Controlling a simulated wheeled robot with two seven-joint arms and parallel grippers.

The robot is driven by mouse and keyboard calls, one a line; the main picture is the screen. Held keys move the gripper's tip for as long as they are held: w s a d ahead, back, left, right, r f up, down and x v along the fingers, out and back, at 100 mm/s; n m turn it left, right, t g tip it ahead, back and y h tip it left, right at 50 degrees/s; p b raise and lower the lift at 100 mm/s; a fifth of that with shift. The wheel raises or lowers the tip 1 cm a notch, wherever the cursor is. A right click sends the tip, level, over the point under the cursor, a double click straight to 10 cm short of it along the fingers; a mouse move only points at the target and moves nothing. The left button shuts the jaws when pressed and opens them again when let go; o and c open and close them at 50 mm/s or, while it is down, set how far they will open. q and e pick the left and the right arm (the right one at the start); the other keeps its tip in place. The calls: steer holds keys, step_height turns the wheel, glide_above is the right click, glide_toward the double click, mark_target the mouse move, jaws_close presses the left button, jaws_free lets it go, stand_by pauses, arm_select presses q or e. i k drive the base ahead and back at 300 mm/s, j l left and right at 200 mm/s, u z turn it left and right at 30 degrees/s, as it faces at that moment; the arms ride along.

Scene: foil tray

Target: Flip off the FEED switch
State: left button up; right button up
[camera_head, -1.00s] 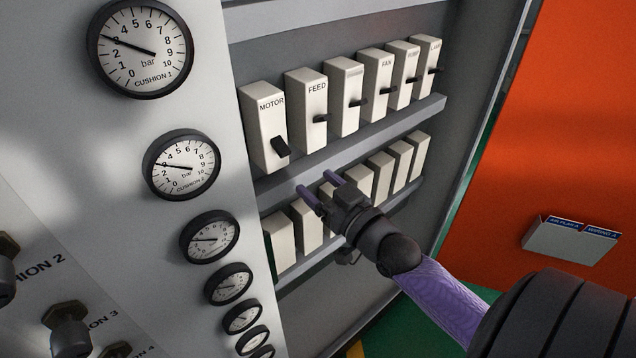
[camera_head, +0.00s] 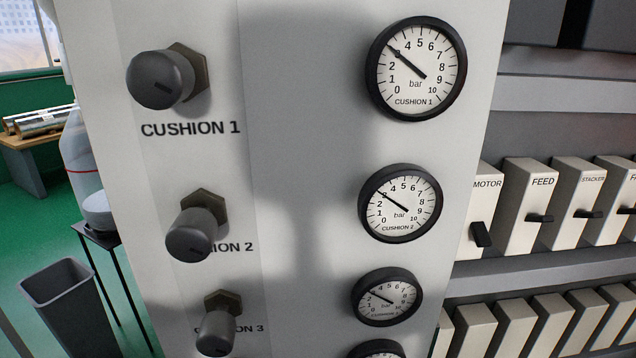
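The FEED switch (camera_head: 528,208) is a white upright block in the upper row of breakers at the right. Its black lever (camera_head: 540,218) sticks out almost level, like the lever of the STACKER switch (camera_head: 580,200) beside it. The MOTOR switch (camera_head: 476,208), left of FEED and partly hidden by the panel edge, has its black lever pointing down. Neither of my grippers is in view.
A grey panel (camera_head: 300,180) with round CUSHION gauges (camera_head: 415,70) and dark knobs (camera_head: 160,80) fills the middle. A lower row of white blocks (camera_head: 510,325) sits under a grey rail (camera_head: 550,268). A dark bin (camera_head: 75,300) stands on the green floor at left.

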mark_target(537, 217)
steer(key=z, duration=1.3)
